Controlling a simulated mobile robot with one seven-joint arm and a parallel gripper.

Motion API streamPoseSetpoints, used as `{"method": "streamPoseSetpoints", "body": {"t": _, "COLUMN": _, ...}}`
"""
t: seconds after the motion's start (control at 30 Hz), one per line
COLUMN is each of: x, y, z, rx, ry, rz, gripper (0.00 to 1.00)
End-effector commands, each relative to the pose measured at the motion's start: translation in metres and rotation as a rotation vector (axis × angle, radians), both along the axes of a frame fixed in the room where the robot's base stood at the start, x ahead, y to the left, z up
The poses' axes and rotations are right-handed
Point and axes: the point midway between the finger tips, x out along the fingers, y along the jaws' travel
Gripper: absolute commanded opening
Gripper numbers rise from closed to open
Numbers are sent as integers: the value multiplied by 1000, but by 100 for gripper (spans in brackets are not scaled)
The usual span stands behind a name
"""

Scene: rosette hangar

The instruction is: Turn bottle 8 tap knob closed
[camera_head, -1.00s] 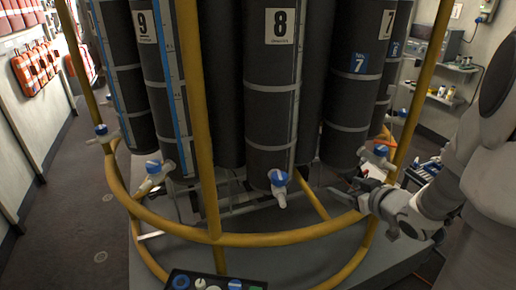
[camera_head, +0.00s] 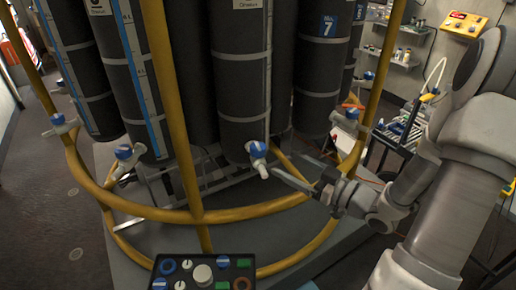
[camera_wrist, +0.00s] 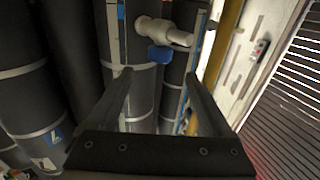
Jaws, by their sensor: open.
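Bottle 8 (camera_head: 243,95) is the dark cylinder in the middle of the head view, its number cut off at the top. Its tap (camera_head: 262,168) has a white spout and a blue knob (camera_head: 257,149) at the bottle's lower front. My gripper (camera_head: 290,172) is open just right of this tap, one finger reaching close to the spout. In the wrist view, which appears upside down, the white tap (camera_wrist: 165,33) and blue knob (camera_wrist: 160,54) lie beyond the open fingers (camera_wrist: 160,80). Nothing is between the fingers; contact with the tap cannot be seen.
A yellow rail frame (camera_head: 235,214) circles the bottles, with an upright (camera_head: 175,110) left of bottle 8. Neighbouring taps show left (camera_head: 125,160) and right (camera_head: 347,118). A control box (camera_head: 203,273) stands in front. A shelf (camera_head: 400,60) is at the back right.

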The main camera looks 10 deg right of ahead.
Motion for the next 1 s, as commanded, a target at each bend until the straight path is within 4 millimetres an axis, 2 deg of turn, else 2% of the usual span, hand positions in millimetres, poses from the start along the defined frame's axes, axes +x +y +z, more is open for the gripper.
{"method": "streamPoseSetpoints", "body": {"t": 0.3, "x": 55, "y": 42, "z": 0, "rx": 0, "ry": 0, "rz": 4, "gripper": 84}}
{"method": "streamPoseSetpoints", "body": {"t": 0.5, "x": 77, "y": 58, "z": 0, "rx": 1, "ry": 1, "rz": 1, "gripper": 84}}
{"method": "streamPoseSetpoints", "body": {"t": 0.93, "x": 85, "y": 63, "z": 0, "rx": 0, "ry": 1, "rz": -2, "gripper": 84}}
{"method": "streamPoseSetpoints", "body": {"t": 1.0, "x": 85, "y": 63, "z": 0, "rx": 0, "ry": 1, "rz": -2, "gripper": 71}}
